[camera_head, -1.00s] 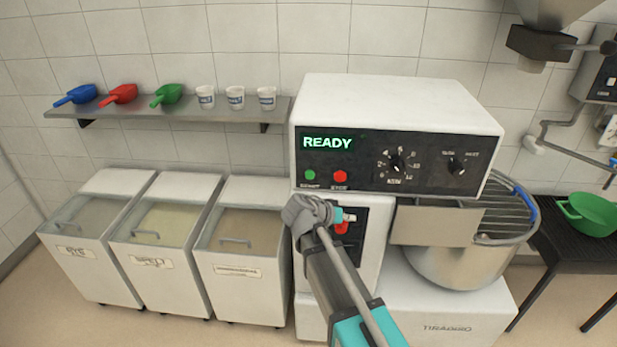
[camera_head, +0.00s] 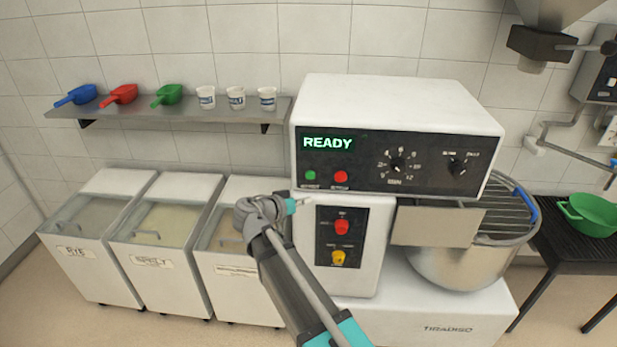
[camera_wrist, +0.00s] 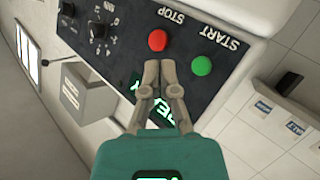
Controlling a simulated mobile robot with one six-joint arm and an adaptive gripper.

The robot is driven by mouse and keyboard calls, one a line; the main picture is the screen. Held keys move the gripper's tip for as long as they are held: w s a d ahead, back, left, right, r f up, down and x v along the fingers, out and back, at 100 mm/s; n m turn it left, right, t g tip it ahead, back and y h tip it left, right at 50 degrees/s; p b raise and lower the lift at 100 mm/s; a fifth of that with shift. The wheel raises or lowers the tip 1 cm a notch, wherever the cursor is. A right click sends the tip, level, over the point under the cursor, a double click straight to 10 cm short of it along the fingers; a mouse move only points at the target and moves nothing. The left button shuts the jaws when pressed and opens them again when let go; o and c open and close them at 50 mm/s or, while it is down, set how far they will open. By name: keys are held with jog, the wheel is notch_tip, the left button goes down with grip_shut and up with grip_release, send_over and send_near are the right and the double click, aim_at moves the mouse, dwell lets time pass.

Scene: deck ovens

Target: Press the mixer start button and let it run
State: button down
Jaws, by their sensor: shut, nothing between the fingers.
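The mixer (camera_head: 400,105) is a white machine with a black control panel whose display (camera_head: 328,143) reads READY. The green start button (camera_head: 310,175) sits below the display, left of the red stop button (camera_head: 340,177). My gripper (camera_head: 300,203) is shut and empty, just below and left of the start button in the head view. In the wrist view my gripper (camera_wrist: 160,64) points at the panel, its closed tips near the red stop button (camera_wrist: 157,40). The green start button (camera_wrist: 201,66) is to the right of the tips. I cannot tell the gap to the panel.
A lower panel (camera_head: 340,236) carries a red and a yellow control. The steel bowl (camera_head: 470,264) under its wire guard is at the right. Flour bins (camera_head: 160,260) stand at the left under a shelf (camera_head: 180,108) with scoops and cups.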

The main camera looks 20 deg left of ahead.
aim_at(313, 177)
jog(key=shift+w, duration=0.15)
jog(key=shift+w+a, duration=0.35)
jog(key=shift+w, duration=1)
jog(key=shift+w+a, duration=0.3)
jog(key=shift+w, duration=1.1)
jog(key=shift+w+a, duration=0.35)
jog(key=shift+w, duration=1)
jog(key=shift+w+a, duration=0.25)
jog(key=shift+w, duration=0.7)
jog(key=shift+s, duration=0.15)
jog(key=shift+s+d, duration=0.25)
jog(key=shift+s, duration=0.5)
jog(key=shift+s, duration=0.1)
jog(key=shift+s+d, duration=0.2)
jog(key=shift+s, duration=0.6)
jog(key=shift+s+d, duration=0.2)
jog(key=shift+s, duration=0.55)
jog(key=shift+s+d, duration=0.2)
jog(key=shift+s, duration=0.6)
